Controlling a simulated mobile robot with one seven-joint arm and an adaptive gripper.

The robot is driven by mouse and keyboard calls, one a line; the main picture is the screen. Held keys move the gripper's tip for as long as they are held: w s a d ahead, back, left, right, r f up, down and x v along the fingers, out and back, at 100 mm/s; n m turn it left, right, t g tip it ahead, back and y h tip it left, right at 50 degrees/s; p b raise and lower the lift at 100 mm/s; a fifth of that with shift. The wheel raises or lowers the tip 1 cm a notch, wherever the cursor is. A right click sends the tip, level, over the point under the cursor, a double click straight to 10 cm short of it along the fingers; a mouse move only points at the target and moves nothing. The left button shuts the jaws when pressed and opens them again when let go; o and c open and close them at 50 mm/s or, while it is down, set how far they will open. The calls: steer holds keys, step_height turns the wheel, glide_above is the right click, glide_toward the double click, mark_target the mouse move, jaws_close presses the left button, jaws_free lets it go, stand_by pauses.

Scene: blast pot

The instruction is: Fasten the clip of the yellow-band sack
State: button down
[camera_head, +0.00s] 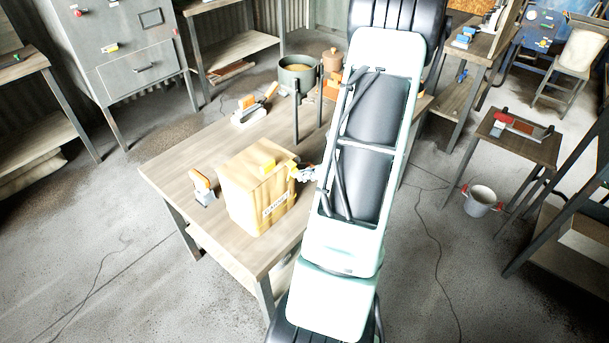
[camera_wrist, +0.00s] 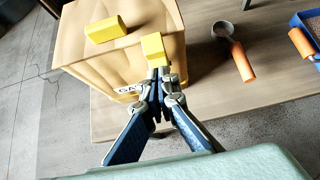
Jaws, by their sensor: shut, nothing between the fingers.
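The tan, box-shaped sack (camera_head: 256,201) stands upright on the wooden table, with a printed label on its front. It also shows in the wrist view (camera_wrist: 88,66). A yellow block (camera_wrist: 106,29) lies on its top; the head view shows it too (camera_head: 267,165). A second yellow piece (camera_wrist: 154,47) sits at the sack's top edge, just beyond my fingertips. I cannot tell which piece is the clip or whether it is fastened. My gripper (camera_wrist: 158,72) is shut and empty at the sack's edge, its tips overlapping the second piece in the picture. Contact is unclear.
The wooden table (camera_head: 168,167) also holds an orange-topped tool (camera_head: 202,187), an orange-handled tool (camera_head: 253,110) and a green pot (camera_head: 298,72). In the wrist view, a scoop with an orange handle (camera_wrist: 243,62) lies to the right. A grey cabinet (camera_head: 120,50) stands behind at left.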

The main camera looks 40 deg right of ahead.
steer(key=shift+r, duration=0.1)
steer(key=shift+r+p, duration=0.45)
steer(key=shift+r, duration=0.2)
steer(key=shift+s, duration=0.15)
